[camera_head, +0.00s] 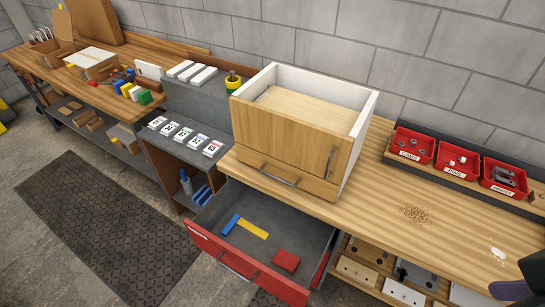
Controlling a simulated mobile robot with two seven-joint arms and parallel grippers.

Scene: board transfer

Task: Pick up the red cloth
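A small red folded piece (286,261), which looks like the red cloth, lies in the open drawer (276,225) below the workbench, toward its front right. It lies apart from a blue piece (230,224) and a yellow strip (252,229) in the same drawer. A dark part at the lower right edge appears to be my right gripper (510,290). It is cut off by the frame, far to the right of the drawer, and its fingers cannot be made out. My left gripper is not in view.
A wooden cabinet (285,146) with a white open top stands on the bench above the drawer. Red bins (413,146) with small parts stand at the back right. Metal plates (404,292) lie on a shelf right of the drawer. A dark mat (108,228) covers the floor at left.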

